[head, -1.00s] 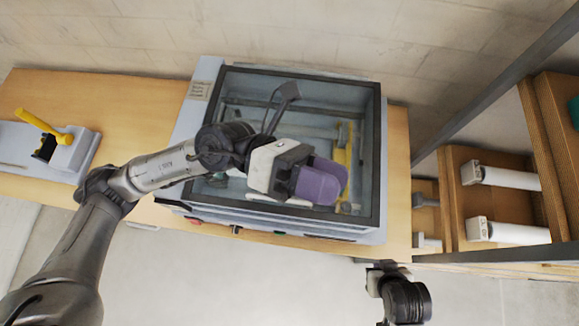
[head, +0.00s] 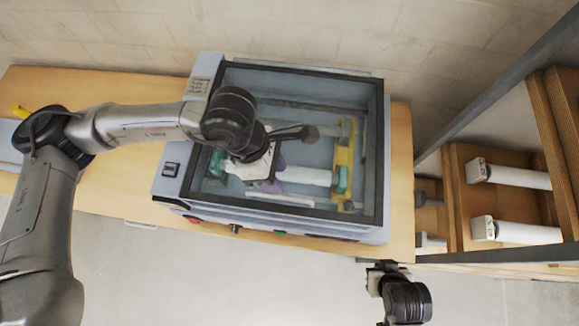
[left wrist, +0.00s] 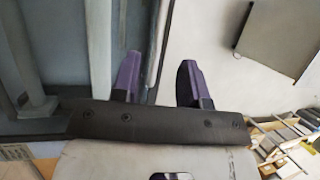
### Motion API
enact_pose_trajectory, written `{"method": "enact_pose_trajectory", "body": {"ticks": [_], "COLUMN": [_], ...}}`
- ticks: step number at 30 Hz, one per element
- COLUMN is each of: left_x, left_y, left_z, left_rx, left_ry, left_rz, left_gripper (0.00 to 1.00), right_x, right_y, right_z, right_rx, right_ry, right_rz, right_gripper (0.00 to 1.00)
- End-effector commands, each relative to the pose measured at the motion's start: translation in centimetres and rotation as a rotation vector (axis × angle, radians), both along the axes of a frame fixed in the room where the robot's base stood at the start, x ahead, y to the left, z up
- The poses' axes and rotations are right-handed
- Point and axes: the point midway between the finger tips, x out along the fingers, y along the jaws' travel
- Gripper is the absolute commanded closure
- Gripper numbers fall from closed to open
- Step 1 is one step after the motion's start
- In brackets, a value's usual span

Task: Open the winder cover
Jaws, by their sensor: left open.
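The winder cover (head: 379,150) is a dark rectangular frame around a clear panel on top of the grey machine (head: 167,185). It looks closed, and a white roll (head: 305,176) and a yellow bracket (head: 344,155) show through it. My left gripper (head: 276,174) is open and empty, above the front half of the cover, its purple fingers mostly hidden by the wrist. In the left wrist view the open fingers (left wrist: 157,82) lie either side of the cover's dark edge; I cannot tell whether they touch it. My right wrist shows at the bottom right, its fingers unclear.
The wooden table (head: 400,180) carries the machine. A shelf (head: 455,200) with white rolls (head: 515,175) stands at the right, with a grey post in front. A block wall is behind. Pale floor is open in front of the table.

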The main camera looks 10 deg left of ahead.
Motion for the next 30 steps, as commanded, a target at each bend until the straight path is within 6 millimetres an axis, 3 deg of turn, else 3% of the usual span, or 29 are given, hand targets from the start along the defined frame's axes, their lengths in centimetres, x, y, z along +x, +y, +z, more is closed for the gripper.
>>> {"method": "enact_pose_trajectory", "body": {"ticks": [9, 15, 30], "left_x": [-1.0, -1.3, -1.5], "left_y": [-2.2, -3.0, -3.4], "left_z": [-4.8, -6.8, -7.8], "left_rx": [-0.001, -0.002, -0.003], "left_ry": [0.004, 0.003, 0.001], "left_rz": [0.0, 0.0, 0.0], "left_gripper": [0.6, 0.6, 0.6], "right_x": [0.0, 0.0, 0.0], "right_y": [0.0, 0.1, 0.3], "right_z": [1.6, 2.1, 2.2], "right_rx": [0.0, 0.004, 0.01], "right_ry": [0.0, 0.0, -0.001], "right_rz": [-0.001, -0.003, -0.007], "right_gripper": [1.0, 1.0, 1.0]}}
